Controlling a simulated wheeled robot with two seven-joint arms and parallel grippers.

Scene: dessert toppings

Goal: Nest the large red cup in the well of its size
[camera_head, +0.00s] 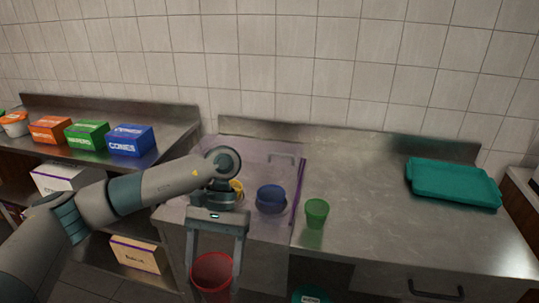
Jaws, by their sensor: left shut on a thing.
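The large red cup (212,276) is between the fingers of my left gripper (212,280), which is shut on it. It is in front of the counter at the bottom of the view, its mouth facing up. A blue cup (270,194) sits upright at a purple-edged see-through station (298,192). A yellow piece (237,186) shows partly behind my left gripper. A green cup (316,212) stands on the steel counter to the right of the station. The wells cannot be made out clearly, and my arm hides part of the station. My right gripper is not in view.
Orange (50,130), green (87,135) and blue (130,140) boxes stand on the left counter, with a white tub (15,124) beside them. A teal tray (452,184) lies on the right. The steel counter (380,230) between green cup and tray is clear.

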